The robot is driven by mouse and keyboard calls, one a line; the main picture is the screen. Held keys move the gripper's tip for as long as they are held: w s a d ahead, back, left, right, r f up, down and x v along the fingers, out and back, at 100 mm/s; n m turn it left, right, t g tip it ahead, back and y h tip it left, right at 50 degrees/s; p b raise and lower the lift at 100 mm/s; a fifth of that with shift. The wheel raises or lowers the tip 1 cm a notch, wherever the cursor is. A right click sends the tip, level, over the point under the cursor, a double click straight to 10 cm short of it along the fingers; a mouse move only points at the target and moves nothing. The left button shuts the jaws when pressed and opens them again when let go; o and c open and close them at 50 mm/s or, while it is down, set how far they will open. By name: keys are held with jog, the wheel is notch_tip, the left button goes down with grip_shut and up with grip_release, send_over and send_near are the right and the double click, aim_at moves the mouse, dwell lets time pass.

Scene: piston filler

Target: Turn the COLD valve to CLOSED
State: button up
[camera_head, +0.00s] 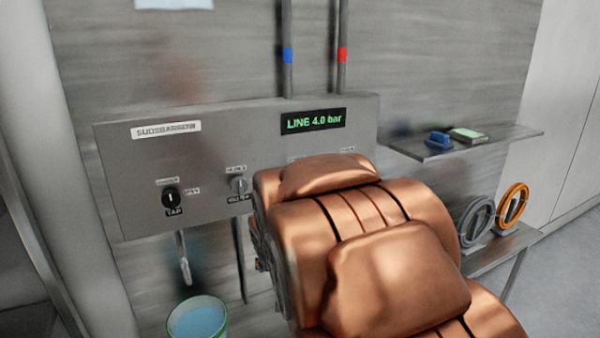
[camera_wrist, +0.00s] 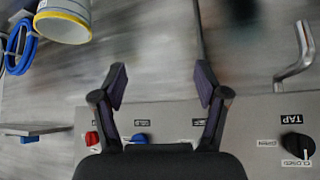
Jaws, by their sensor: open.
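In the wrist view a blue knob (camera_wrist: 138,138) sits on the grey panel (camera_wrist: 175,111), mostly hidden behind the body of my gripper (camera_wrist: 162,82). A small label (camera_wrist: 142,123) is next to it, too small to read. The knob's pointing direction cannot be told. A red knob (camera_wrist: 91,138) sits to its left. My gripper is open, its two fingers spread with nothing between them. In the head view my copper-coloured arm hides the right part of the panel (camera_head: 225,140), and I cannot make out the gripper there.
A black TAP knob (camera_head: 171,198) and a grey selector knob (camera_head: 239,185) are on the panel's left part. A bucket (camera_head: 198,318) stands below the spout (camera_head: 184,258). Pipes with blue (camera_head: 288,55) and red (camera_head: 342,55) bands rise above.

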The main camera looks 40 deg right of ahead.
jog(key=w+d+r+m+t+p, duration=0.1)
jog(key=w+d+r+m+t, duration=0.1)
jog(key=w+d+r+t, duration=0.3)
jog(key=d+r+m+t+h+p, duration=0.1)
jog(key=d+r+t, duration=0.15)
jog(key=d, duration=0.55)
jog(key=w+d+r+m+t+p, duration=0.2)
jog(key=w+d+r+t, duration=0.15)
jog(key=d, duration=0.25)
jog(key=p+x, duration=0.1)
jog(key=x, duration=0.5)
jog(key=shift+d+r, duration=0.15)
jog(key=shift+d, duration=0.15)
jog(key=shift+w, duration=0.1)
jog(key=c, duration=1.2)
